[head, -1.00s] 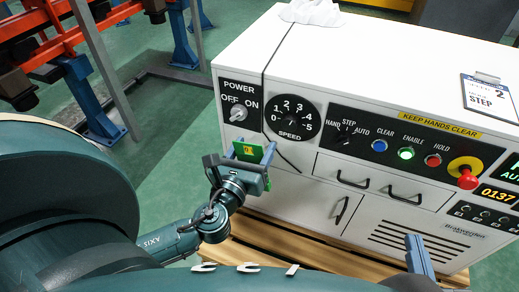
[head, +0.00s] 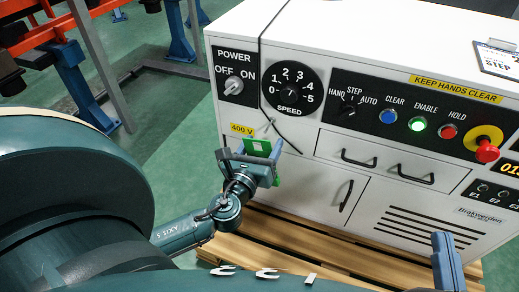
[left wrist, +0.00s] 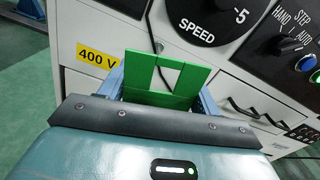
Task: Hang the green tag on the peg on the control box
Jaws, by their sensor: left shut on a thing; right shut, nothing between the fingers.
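The green tag (head: 258,146) is a flat piece held upright in front of the white control box (head: 390,160). My left gripper (head: 252,158) is shut on it. The box front and a dark cable show through this opening. A small peg (head: 271,121) seems to stick out of the box front just above the tag, right of the 400 V label. Whether tag and box touch is unclear. My right gripper (head: 445,262) is partly in view at bottom right, shut and empty.
A power switch (head: 233,86), speed dial (head: 291,88), buttons and a red emergency stop (head: 486,150) line the box front. A black cable (head: 262,70) hangs close to the peg. Drawer handles (head: 358,159) protrude to the right. A wooden pallet (head: 290,245) lies below.

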